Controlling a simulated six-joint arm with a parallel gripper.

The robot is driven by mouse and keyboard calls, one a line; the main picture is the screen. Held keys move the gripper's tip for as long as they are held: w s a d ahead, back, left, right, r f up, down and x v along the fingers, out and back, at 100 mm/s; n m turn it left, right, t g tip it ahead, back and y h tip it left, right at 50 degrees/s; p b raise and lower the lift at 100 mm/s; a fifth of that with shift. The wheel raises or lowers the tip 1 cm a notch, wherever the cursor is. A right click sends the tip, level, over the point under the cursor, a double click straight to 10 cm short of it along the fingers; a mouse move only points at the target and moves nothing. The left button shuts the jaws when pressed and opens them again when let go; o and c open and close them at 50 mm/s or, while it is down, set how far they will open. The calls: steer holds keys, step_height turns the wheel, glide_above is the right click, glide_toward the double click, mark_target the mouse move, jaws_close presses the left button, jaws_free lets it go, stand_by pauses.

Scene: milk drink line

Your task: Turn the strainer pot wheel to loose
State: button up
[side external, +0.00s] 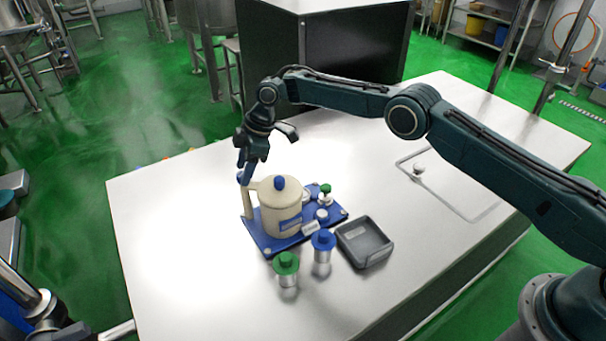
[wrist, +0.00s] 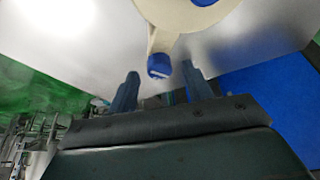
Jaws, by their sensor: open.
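The strainer pot (side external: 282,208) is cream with a blue lid knob and stands on a blue base plate (side external: 262,240). A cream arm on its left side ends in a blue piece (side external: 243,177). In the wrist view this blue piece (wrist: 159,65) lies between my two fingers, with bare gaps on both sides. My gripper (side external: 246,166) is open and points down at the pot's left side; it also shows in the wrist view (wrist: 160,75). Contact with the blue piece cannot be told. A small green-topped fitting (side external: 325,189) is on the plate's right. Which part is the wheel is unclear.
A green-capped canister (side external: 287,270) and a blue-capped canister (side external: 323,247) stand in front of the plate. A dark grey tray (side external: 365,243) sits to their right. The white table (side external: 170,270) is clear on the left. A dark cabinet (side external: 350,50) stands behind.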

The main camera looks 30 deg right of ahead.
steer(key=v, duration=1.3)
steer(key=shift+d, duration=0.15)
steer(key=shift+s, duration=0.1)
steer(key=shift+r, duration=0.1)
steer(key=s+d+r+m+t, duration=0.1)
steer(key=s+d+r+m, duration=0.15)
steer(key=r, duration=0.45)
steer(key=s+d+r+m, duration=0.1)
steer(key=s+d+r, duration=0.15)
steer(key=r, duration=0.35)
steer(key=s+d+r+m+t, duration=0.2)
steer(key=s+d+r+m, duration=0.3)
steer(key=s+r, duration=0.55)
steer(key=s+d+f+m+h, duration=0.1)
steer(key=s+d+f+m, duration=0.1)
steer(key=s, duration=0.8)
steer(key=s+d+f+m+t+h, duration=0.1)
steer(key=s+d+f, duration=0.4)
steer(key=s, duration=0.5)
steer(key=s+d+f+m+h, duration=0.2)
steer(key=s+d+f+m, duration=0.1)
steer(key=s, duration=0.7)
steer(key=shift+d+f+m+t, duration=0.3)
steer(key=shift+d+m, duration=0.05)
steer(key=shift+d, duration=0.55)
